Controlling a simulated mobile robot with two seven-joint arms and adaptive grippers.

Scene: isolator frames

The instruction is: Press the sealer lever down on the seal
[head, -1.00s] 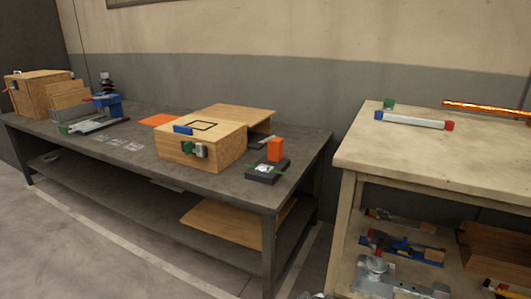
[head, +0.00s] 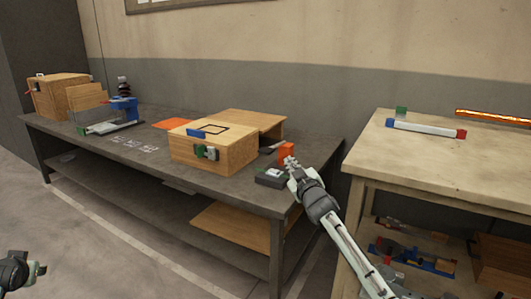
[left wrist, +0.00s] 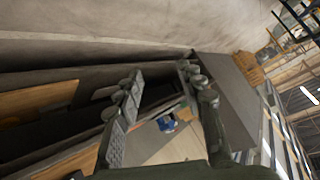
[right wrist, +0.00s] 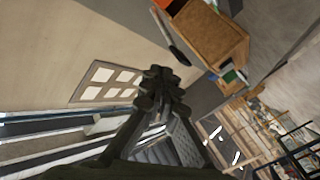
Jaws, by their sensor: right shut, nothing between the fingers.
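A low dark device (head: 270,179) with a pale top sits at the right front corner of the dark table. An orange upright block (head: 286,150) stands behind it, partly covered by my right gripper. I cannot tell for sure which part is the sealer lever or the seal. My right gripper (head: 290,163) is shut and empty, in front of the orange block in the head view; whether it touches is unclear. Its closed fingers show in the right wrist view (right wrist: 162,85). My left gripper is open and empty in the left wrist view (left wrist: 160,75), away from the table.
A wooden box (head: 213,155) with a green latch stands left of the dark device. A blue tool (head: 122,108) is farther left on the dark table (head: 150,175). The pale table (head: 440,165) at right carries a white bar (head: 425,127) with coloured ends.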

